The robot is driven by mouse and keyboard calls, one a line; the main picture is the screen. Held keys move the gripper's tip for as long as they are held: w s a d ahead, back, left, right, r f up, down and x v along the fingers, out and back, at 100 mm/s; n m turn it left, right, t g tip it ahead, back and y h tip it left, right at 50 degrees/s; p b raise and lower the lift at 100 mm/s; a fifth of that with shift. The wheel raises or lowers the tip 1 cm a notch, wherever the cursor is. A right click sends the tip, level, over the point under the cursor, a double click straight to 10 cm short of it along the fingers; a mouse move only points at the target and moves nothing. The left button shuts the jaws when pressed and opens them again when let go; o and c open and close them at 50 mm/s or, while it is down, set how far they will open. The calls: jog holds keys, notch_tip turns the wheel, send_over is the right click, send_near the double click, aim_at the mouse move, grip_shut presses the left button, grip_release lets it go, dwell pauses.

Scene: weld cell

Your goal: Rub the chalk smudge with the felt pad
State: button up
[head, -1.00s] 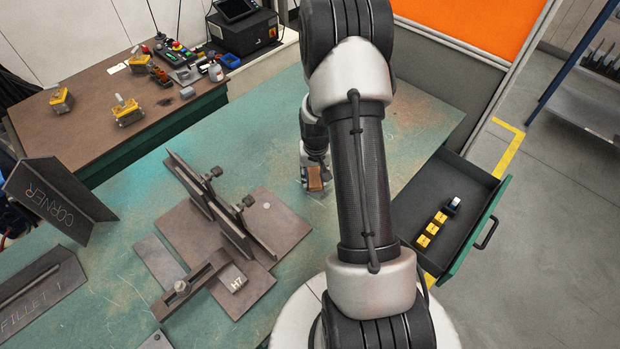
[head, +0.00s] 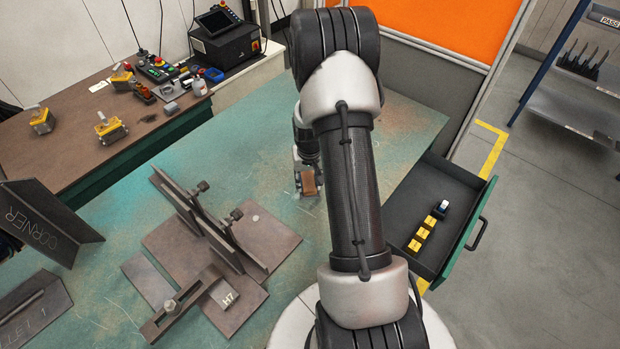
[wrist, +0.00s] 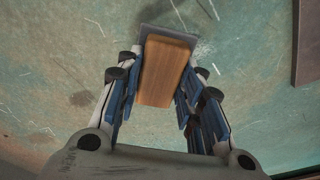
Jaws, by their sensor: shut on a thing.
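The felt pad is a wooden block (wrist: 165,72) with a dark grey felt base (wrist: 152,33). My gripper (wrist: 157,88) is shut on the wooden block, with one finger on each side. The felt end is low over the green table or on it; I cannot tell whether it touches. A faint whitish patch (wrist: 205,48), which looks like the chalk smudge, shows just right of the felt; the pad may hide part of it. In the head view, the block (head: 308,183) shows below my gripper, beside my arm, and the patch is hard to make out.
A steel fixture with upright plates (head: 215,230) stands left of the pad on the green table (head: 110,285). An open drawer (head: 400,235) with yellow blocks juts out at right. A brown bench (head: 60,150) with tools is at back left. Table around the pad is clear.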

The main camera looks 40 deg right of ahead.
jog(key=shift+s+a+f, duration=0.1)
jog(key=shift+s+a, duration=0.05)
jog(key=shift+a, duration=0.6)
jog(key=shift+s+a+f, duration=0.1)
jog(key=shift+s+a, duration=0.05)
jog(key=shift+a, duration=0.6)
jog(key=shift+s+a+r, duration=0.1)
jog(key=shift+s+a, duration=0.05)
jog(key=shift+a, duration=0.75)
jog(key=shift+s+a, duration=0.15)
jog(key=shift+a, duration=0.75)
jog(key=shift+r, duration=0.1)
notch_tip(320, 180, up, 6)
jog(key=p, duration=0.4)
jog(key=shift+w+d, duration=0.1)
jog(key=shift+w, duration=0.05)
notch_tip(320, 180, up, 3)
jog(key=shift+p, duration=0.95)
